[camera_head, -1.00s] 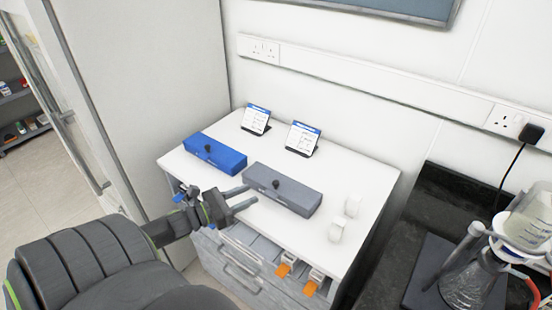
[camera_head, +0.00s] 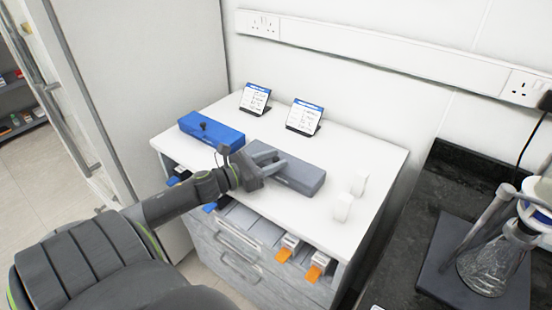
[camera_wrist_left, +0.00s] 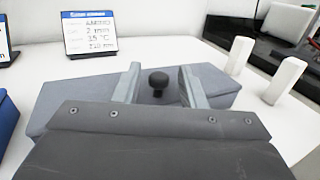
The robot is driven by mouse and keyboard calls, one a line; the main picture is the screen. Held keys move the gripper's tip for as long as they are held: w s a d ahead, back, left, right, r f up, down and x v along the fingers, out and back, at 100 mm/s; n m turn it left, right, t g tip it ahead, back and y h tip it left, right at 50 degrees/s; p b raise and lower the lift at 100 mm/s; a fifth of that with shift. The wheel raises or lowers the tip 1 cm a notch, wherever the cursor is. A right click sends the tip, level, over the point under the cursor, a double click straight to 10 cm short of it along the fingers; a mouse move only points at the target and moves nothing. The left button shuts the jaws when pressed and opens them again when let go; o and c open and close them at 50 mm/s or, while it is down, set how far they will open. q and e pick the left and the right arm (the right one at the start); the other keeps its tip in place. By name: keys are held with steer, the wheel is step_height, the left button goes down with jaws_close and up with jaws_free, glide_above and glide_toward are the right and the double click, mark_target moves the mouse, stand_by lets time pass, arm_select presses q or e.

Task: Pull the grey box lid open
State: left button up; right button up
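The grey box (camera_head: 303,176) sits shut on the white cabinet top, right of the blue box (camera_head: 211,133). My left gripper (camera_head: 272,161) is at the left part of the grey box. In the left wrist view its two fingers (camera_wrist_left: 160,88) are apart, one on each side of the round black knob (camera_wrist_left: 158,80) on the grey lid (camera_wrist_left: 218,80). A gap shows between the knob and each finger. In the head view the grey box's knob is hidden by the gripper. My right gripper is in neither view.
Two display cards, the left (camera_head: 255,98) and the right (camera_head: 304,117), stand behind the boxes. Two small white blocks (camera_head: 342,207) stand to the right. Orange-fronted items (camera_head: 318,265) show in the open bay below. A black bench with a flask (camera_head: 487,262) is at the right.

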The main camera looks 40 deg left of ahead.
arm_select(q)
steer(key=shift+w+d, duration=0.15)
steer(key=shift+w, duration=0.45)
steer(key=shift+c, duration=0.4)
jaws_close()
